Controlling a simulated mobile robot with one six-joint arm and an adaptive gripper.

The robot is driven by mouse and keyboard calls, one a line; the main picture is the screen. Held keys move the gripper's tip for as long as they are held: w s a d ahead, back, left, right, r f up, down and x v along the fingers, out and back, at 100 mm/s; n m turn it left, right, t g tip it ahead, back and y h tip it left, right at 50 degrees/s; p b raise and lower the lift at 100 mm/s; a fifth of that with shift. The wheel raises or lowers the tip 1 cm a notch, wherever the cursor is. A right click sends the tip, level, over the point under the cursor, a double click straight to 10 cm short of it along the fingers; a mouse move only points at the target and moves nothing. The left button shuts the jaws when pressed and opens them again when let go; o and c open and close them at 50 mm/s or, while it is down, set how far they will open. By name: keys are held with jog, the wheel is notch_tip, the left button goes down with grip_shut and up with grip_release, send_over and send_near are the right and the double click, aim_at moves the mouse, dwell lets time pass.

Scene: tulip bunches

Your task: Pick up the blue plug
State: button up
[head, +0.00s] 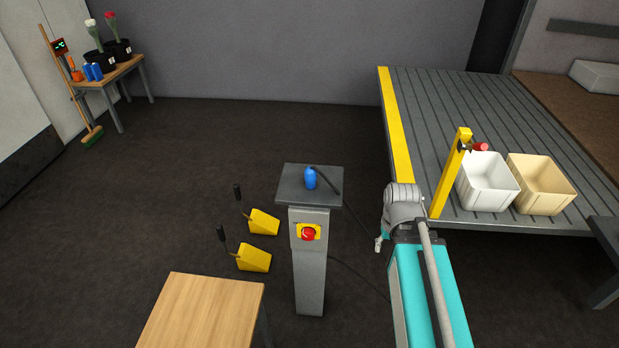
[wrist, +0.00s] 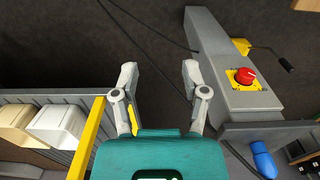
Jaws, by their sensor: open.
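The blue plug (head: 310,178) stands on the dark square top (head: 290,198) of a grey pedestal, with a black cable running from it. In the wrist view the blue plug (wrist: 263,160) shows at the lower right, beyond the right finger. My gripper (wrist: 159,72) is open and empty, with dark floor and a cable seen between its fingers. In the head view my gripper (head: 379,244) is small and partly hidden by my arm, to the right of the pedestal and apart from the plug.
A red button (head: 308,233) sits on the pedestal's front. Yellow wedges (head: 254,257) with dark handles lie to its left. A wooden table (head: 201,312) stands in front. A yellow post (head: 451,173), white bin (head: 488,182) and beige bin (head: 541,185) are on the right platform.

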jog(key=o, duration=0.4)
jog(key=shift+w+a+r, duration=0.1)
jog(key=shift+w+r, duration=0.1)
jog(key=shift+w, duration=0.05)
jog(key=w+a+r+m+p, duration=0.3)
jog(key=w+a+r+p, duration=0.1)
jog(key=w, duration=0.3)
jog(key=w+a+r+m+p, duration=0.4)
jog(key=w+a, duration=0.1)
jog(key=w, duration=0.2)
notch_tip(320, 180, up, 7)
jog(key=m+p, duration=0.7)
jog(key=m, duration=0.1)
send_over(311, 176)
jog(key=w, duration=0.2)
jog(key=shift+a, duration=0.35)
jog(key=shift+f, duration=0.15)
notch_tip(311, 176, down, 8)
jog(key=b, duration=0.8)
jog(key=shift+f, duration=0.15)
jog(key=shift+f, duration=0.1)
jog(key=shift+d+f+b, duration=0.15)
jog(key=shift+f+b, duration=1.15)
jog(key=shift+b, duration=0.1)
jog(key=shift+d+f+b, duration=0.15)
jog(key=shift+f+b, duration=1.1)
jog(key=shift+b, duration=0.1)
